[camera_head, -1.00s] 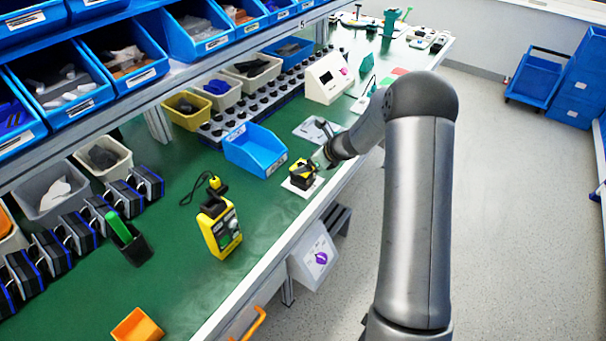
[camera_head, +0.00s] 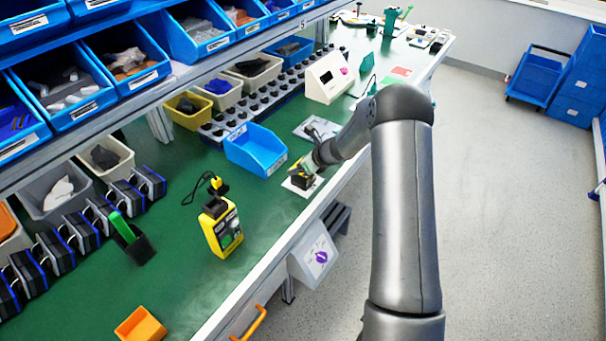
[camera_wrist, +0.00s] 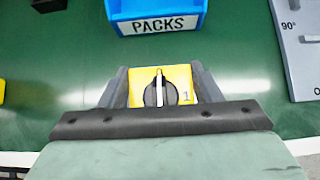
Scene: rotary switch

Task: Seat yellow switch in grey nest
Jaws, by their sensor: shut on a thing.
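The yellow switch (camera_wrist: 183,76), with a black round knob, a white pointer and a "1" mark, sits between the two fingers of my gripper (camera_wrist: 160,88) in the wrist view. My gripper (camera_head: 303,167) is shut on it. In the head view, the switch's dark lower body (camera_head: 303,181) shows at or just above a small white pad; I cannot tell whether it touches. The grey plate (camera_head: 303,131) lies beyond, partly behind my arm; its edge with "90°" and "0" marks also shows at right in the wrist view (camera_wrist: 300,70). The nest itself cannot be made out clearly.
A blue "PACKS" bin (camera_head: 262,160) stands close to the left of my gripper. A yellow tester (camera_head: 222,228) with a cable stands nearer on the green bench. The white pad (camera_head: 293,189) lies near the bench's front edge. A white console (camera_head: 325,80) stands farther back.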

